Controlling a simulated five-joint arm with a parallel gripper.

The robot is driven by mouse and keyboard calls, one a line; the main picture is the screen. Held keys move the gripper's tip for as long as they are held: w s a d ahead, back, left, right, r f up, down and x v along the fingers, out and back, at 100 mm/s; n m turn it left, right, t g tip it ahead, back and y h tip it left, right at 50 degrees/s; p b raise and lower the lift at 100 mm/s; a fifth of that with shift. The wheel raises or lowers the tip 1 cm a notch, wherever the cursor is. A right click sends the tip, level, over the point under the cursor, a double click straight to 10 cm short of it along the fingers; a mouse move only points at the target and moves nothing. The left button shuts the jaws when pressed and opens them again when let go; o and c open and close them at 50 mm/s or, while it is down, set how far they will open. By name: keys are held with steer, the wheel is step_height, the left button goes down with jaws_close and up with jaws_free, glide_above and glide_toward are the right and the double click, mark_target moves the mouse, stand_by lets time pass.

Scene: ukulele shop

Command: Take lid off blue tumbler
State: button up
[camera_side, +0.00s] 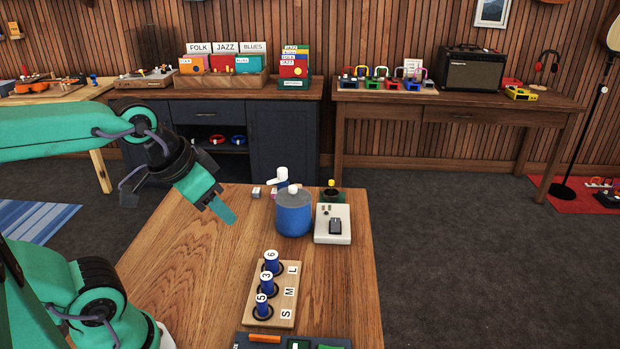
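The blue tumbler (293,220) stands upright on the wooden table, near its far end. Its grey lid (305,197) sits on top, with a small white knob in the middle. My gripper (224,212) hangs above the table to the left of the tumbler, clearly apart from it, with its teal fingertip pointing down and right. I see only one finger clearly, so I cannot tell whether the jaws are apart. Nothing shows in the grip.
A white bottle (281,176) stands just behind the tumbler. A wooden peg board (285,305) with blue spools lies in front. The table's left middle (190,260) is clear.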

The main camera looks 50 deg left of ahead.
steer(key=o, duration=1.4)
steer(key=n+g, duration=0.5)
steer(key=n, duration=0.2)
glide_above(293, 186)
steer(key=f, duration=0.6)
steer(key=shift+s+d+f, duration=0.2)
steer(key=shift+s+f, duration=0.1)
steer(key=shift+s, duration=0.05)
steer(key=shift+w+a+f+g, duration=0.3)
steer(key=shift+f, duration=0.1)
steer(key=shift+d+f, duration=0.15)
steer(key=shift+f, duration=3.75)
